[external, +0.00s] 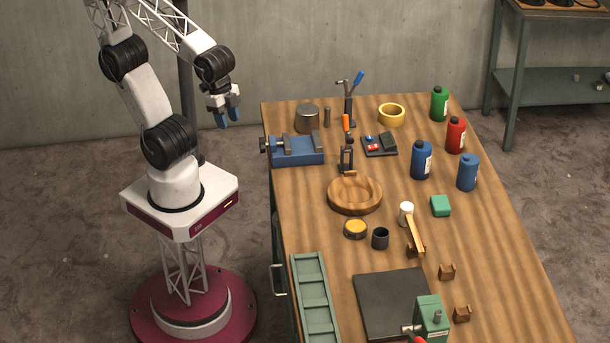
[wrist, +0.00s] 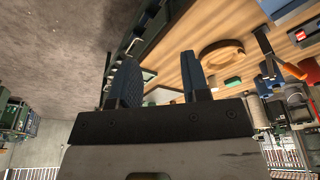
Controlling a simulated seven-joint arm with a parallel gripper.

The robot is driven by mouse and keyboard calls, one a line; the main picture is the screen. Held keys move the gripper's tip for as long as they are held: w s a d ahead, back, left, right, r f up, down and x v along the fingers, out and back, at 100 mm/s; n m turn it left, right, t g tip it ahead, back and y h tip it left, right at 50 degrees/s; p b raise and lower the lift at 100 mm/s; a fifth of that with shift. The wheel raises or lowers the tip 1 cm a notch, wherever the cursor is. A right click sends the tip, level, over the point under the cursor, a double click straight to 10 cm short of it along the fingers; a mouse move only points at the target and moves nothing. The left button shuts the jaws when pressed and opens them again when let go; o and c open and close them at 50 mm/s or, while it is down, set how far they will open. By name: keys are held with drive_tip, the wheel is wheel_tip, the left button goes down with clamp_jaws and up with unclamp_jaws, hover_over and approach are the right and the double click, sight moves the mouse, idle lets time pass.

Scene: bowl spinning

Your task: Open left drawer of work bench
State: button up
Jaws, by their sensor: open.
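The work bench (external: 462,262) has a brown wooden top and fills the right of the external view. A pale bar handle (external: 279,281) sticks out from its left side, low in the picture. The drawer front behind it is mostly hidden by the bench top, so I cannot tell how far it is open. My gripper (external: 229,118) has blue fingers and is raised left of the bench's far end, well apart from the handle. In the wrist view my gripper (wrist: 160,82) is open with nothing between the fingers, and the bench's dark side shows beyond it.
A blue vise (external: 297,152) sits at the bench's far left corner. A wooden bowl (external: 354,196), a green tray (external: 315,300) and a black mat (external: 388,305) lie on top. Several bottles stand at the right. Floor (external: 250,225) between my base and the bench is clear.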

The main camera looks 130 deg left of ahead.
drive_tip(key=shift+c, duration=0.6)
